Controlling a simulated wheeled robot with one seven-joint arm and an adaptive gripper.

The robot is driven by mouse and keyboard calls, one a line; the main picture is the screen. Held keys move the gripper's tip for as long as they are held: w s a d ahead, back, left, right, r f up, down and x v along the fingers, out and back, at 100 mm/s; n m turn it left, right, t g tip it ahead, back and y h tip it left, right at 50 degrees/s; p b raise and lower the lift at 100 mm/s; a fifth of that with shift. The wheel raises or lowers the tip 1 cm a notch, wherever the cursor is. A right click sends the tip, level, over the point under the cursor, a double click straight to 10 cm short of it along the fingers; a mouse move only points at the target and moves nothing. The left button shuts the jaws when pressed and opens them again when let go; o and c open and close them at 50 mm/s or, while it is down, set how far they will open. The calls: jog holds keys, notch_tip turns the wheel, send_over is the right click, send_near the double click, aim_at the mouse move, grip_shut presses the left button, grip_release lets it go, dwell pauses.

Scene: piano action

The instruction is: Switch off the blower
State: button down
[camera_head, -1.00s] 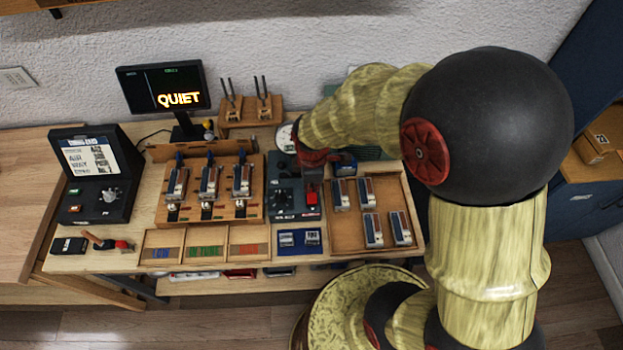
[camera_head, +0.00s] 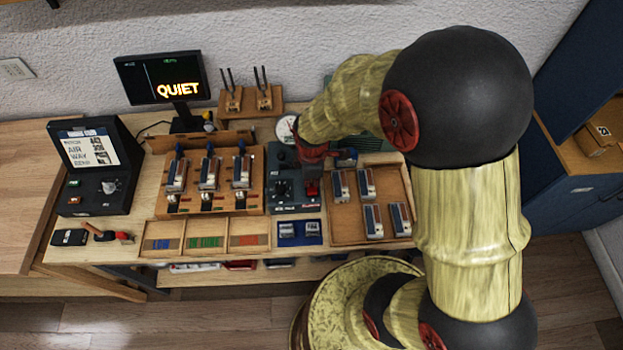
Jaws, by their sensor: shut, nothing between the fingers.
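A dark control box (camera_head: 285,205) stands mid-bench, with a black knob (camera_head: 282,188) and a red part (camera_head: 312,188) at its right side. I cannot tell for sure that this is the blower's switch. My gripper (camera_head: 311,172), with red links, points down over the right part of this box and is shut and empty. Its fingertips are small and dark, and I cannot tell whether they touch the red part. A black console (camera_head: 92,190) with a printed panel, knob and green and red buttons stands at the left. The monitor (camera_head: 163,80) reads "QUIET".
A wooden rack (camera_head: 210,212) of upright piano-action parts stands left of the box. A wooden tray (camera_head: 345,222) with several parts lies to its right. A round dial (camera_head: 287,128) is behind. A red-tipped tool (camera_head: 108,235) lies front left.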

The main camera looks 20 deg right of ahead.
jog(key=shift+s, duration=0.15)
jog(key=shift+s+a, duration=0.25)
jog(key=shift+s, duration=0.4)
jog(key=shift+w+a+r+p, duration=0.1)
jog(key=shift+r+p, duration=0.5)
jog(key=shift+p, duration=0.1)
notch_tip(320, 180, up, 13)
jog(key=s+p, duration=0.1)
jog(key=p, duration=0.2)
jog(key=shift+s+a+p, duration=0.15)
jog(key=shift+s+p, duration=0.2)
jog(key=shift+s, duration=0.05)
jog(key=shift+f, duration=0.25)
